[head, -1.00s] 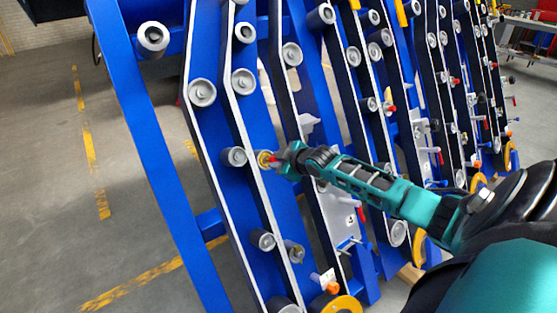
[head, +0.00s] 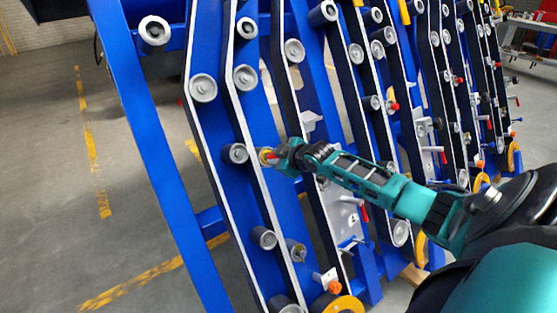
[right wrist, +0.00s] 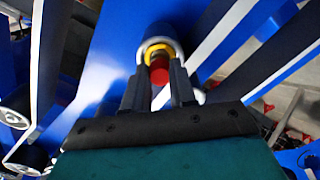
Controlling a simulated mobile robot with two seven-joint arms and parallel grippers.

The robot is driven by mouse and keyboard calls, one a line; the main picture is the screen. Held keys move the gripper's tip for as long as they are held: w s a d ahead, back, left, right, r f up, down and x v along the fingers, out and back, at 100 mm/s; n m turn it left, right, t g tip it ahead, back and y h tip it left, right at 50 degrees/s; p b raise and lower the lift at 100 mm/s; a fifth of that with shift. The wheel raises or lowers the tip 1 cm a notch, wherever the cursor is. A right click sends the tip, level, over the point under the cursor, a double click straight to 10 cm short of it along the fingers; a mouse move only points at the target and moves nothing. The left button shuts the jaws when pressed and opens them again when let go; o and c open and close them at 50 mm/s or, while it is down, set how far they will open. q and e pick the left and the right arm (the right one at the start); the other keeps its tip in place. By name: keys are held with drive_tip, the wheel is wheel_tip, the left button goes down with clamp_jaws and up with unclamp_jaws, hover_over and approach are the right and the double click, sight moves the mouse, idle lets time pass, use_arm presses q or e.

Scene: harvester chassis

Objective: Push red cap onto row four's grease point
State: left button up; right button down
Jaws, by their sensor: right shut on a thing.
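The red cap (right wrist: 159,72) is between the two dark fingertips of my right gripper (right wrist: 159,84), which is shut on it. In the right wrist view the cap lies in front of a yellow ring (right wrist: 161,48) inside a pale round fitting on a blue row. Whether the cap touches or sits on the grease point behind it cannot be told. In the head view my right gripper (head: 280,157) reaches in from the right to the yellow-ringed fitting (head: 264,156), with only a bit of red showing. My left gripper is not in view.
Blue row bars with pale edges and grey rollers (head: 203,88) stand close on both sides. A white bracket plate (head: 340,208) and an orange-tipped pin (head: 333,287) are below my right arm. Open grey floor (head: 60,180) lies to the left.

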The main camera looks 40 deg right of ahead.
drive_tip(key=shift+w+f+b, duration=0.2)
drive_tip(key=shift+w+b, duration=0.1)
drive_tip(key=c, duration=0.8)
unclamp_jaws()
drive_tip(key=shift+c, duration=0.2)
drive_tip(key=p+v, duration=0.3)
drive_tip(key=v, duration=1)
drive_tip(key=shift+w, duration=0.1)
drive_tip(key=s+a+f+m+g+y, duration=0.1)
drive_tip(key=s+a+f, duration=0.4)
drive_tip(key=a+f, duration=0.2)
drive_tip(key=s+a+f+m+y, duration=0.1)
drive_tip(key=s+a+f, duration=0.3)
drive_tip(key=a+f, duration=0.3)
drive_tip(key=s+a+f+m, duration=0.1)
drive_tip(key=s+a, duration=0.2)
drive_tip(key=a, duration=0.4)
drive_tip(key=s+a+f+m+y, duration=0.1)
drive_tip(key=s+a+f, duration=0.1)
drive_tip(key=a, duration=0.6)
drive_tip(key=shift+s+m, duration=0.3)
drive_tip(key=shift+s, duration=0.55)
